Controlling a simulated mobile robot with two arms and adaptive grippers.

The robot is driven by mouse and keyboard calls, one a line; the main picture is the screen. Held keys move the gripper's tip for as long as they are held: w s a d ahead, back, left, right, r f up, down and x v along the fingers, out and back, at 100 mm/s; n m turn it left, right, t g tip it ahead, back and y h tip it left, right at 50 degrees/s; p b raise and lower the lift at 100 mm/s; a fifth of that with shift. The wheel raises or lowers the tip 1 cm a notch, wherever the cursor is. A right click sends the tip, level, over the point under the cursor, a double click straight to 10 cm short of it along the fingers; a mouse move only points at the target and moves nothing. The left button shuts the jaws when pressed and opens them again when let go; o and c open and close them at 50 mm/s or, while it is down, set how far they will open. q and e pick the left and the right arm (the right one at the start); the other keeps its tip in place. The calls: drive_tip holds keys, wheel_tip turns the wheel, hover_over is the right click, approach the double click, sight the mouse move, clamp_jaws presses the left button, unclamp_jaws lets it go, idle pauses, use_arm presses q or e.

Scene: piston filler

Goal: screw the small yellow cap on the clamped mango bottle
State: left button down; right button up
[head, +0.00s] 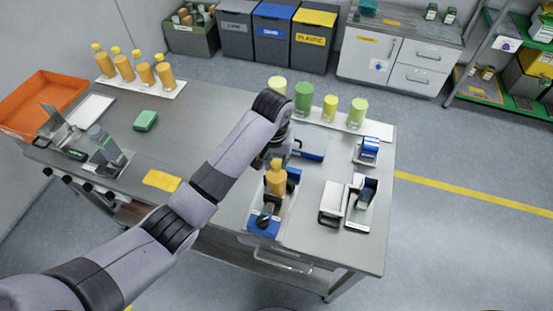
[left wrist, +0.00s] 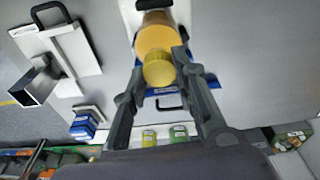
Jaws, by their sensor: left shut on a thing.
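The mango bottle (head: 276,184), filled with orange, stands upright in the clamp (head: 264,222) with blue parts near the table's front. The small yellow cap (head: 276,163) is at the bottle's top. In the left wrist view the cap (left wrist: 158,70) lies between my left fingers, in line with the bottle (left wrist: 157,38) behind it. My left gripper (left wrist: 160,62) is shut on the cap. I cannot tell how far the cap is seated on the thread. In the head view my wrist partly hides the fingers. My right gripper is not in view.
Several bottles of orange juice (head: 143,73) stand on a white strip at the back left. Several green and yellow containers (head: 303,97) stand on a tray behind my wrist. A grey and white device (head: 333,202) stands right of the clamp. A yellow cloth (head: 162,181) lies left.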

use_arm(q)
drive_tip(key=m, duration=0.7)
drive_tip(key=shift+g+h, duration=0.3)
drive_tip(key=shift+h, duration=0.1)
drive_tip(key=m, duration=0.6)
drive_tip(key=shift+m+g, duration=0.3)
drive_tip(key=shift+m, duration=0.1)
drive_tip(key=c, duration=1.2)
unclamp_jaws()
drive_tip(key=shift+c, duration=0.2)
drive_tip(key=shift+r, duration=3.5)
